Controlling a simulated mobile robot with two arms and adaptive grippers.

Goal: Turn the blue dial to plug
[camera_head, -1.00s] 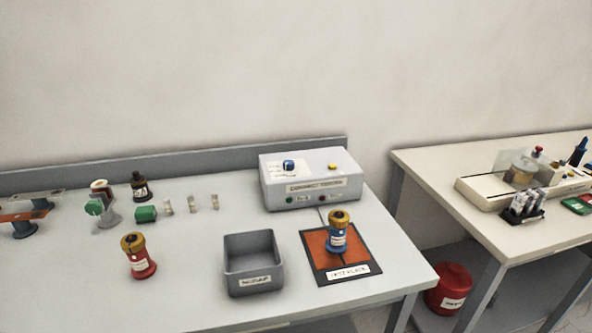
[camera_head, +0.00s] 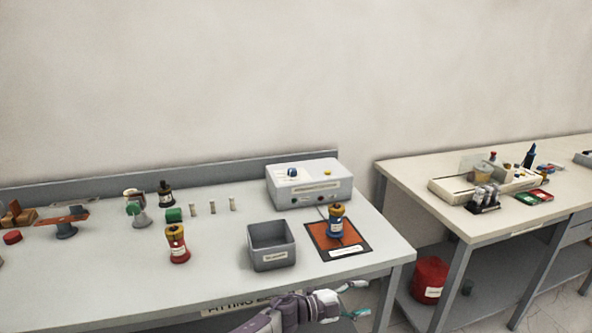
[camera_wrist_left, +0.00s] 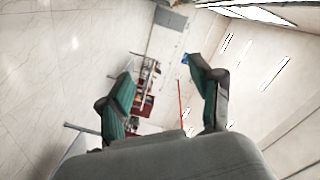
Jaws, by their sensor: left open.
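The blue dial (camera_head: 292,172) sits on the top left of a light grey tester box (camera_head: 310,188) at the back of the table. A yellow button (camera_head: 327,171) is to its right. The marks by the dial are too small to read. My left gripper (camera_head: 355,299) is open and empty at the table's front edge, well in front of the box and apart from the dial. In the left wrist view, its green-padded fingers (camera_wrist_left: 160,95) are spread with nothing between them. My right gripper is not in view.
A blue and gold bushing (camera_head: 336,222) stands on an orange mat (camera_head: 322,247) before the box. A grey bin (camera_head: 271,262), a red bushing (camera_head: 177,246) and small parts stand left. A second table (camera_head: 400,176) is at right.

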